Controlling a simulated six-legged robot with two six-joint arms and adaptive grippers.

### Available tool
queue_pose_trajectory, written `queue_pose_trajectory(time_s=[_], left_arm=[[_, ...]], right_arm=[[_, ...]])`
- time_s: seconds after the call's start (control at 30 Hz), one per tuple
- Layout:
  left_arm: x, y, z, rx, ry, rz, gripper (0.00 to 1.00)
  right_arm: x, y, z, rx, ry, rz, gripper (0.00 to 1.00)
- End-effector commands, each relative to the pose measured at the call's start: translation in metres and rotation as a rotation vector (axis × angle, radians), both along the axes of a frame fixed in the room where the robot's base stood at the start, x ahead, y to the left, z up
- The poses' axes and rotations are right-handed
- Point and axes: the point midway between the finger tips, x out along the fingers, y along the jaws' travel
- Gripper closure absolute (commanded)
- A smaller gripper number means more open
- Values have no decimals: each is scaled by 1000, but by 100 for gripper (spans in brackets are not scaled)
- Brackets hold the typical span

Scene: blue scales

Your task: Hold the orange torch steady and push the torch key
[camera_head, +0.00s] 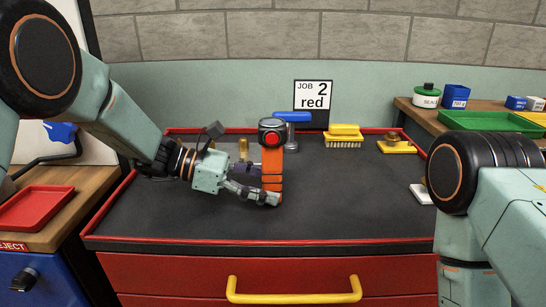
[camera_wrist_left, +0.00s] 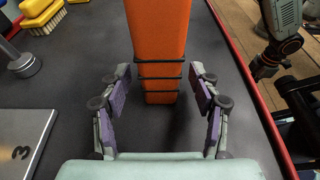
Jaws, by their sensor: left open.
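The orange torch (camera_head: 272,170) stands upright on the dark bench top. Its dark head, with a round red key (camera_head: 272,139), faces me. My left gripper (camera_head: 264,186) reaches in from the left, low on the torch body. In the left wrist view, its open fingers (camera_wrist_left: 160,80) lie on either side of the torch (camera_wrist_left: 159,40), near the black bands, with gaps visible on both sides. The torch head is out of that view. My right arm shows at the right in the head view, but I cannot make out its gripper.
A blue-topped stand (camera_head: 291,120) is just behind the torch. A yellow brush (camera_head: 344,135) and a yellow-based item (camera_head: 396,144) stand farther right. A job card (camera_head: 313,95) reads "2 red".

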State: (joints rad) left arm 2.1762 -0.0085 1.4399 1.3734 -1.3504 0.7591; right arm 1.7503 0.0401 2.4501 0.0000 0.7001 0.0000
Motion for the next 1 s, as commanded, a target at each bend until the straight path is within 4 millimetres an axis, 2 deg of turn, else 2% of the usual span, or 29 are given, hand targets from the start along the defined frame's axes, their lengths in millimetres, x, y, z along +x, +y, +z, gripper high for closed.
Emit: queue_pose_trajectory(time_s=[0.27, 0.77, 1.0], left_arm=[[0, -1, -1, 0, 0, 0, 38], [0, -1, -1, 0, 0, 0, 80], [0, -1, -1, 0, 0, 0, 82]], right_arm=[[0, 0, 0, 0, 0, 0, 100], [0, 0, 0, 0, 0, 0, 100], [0, 0, 0, 0, 0, 0, 100]])
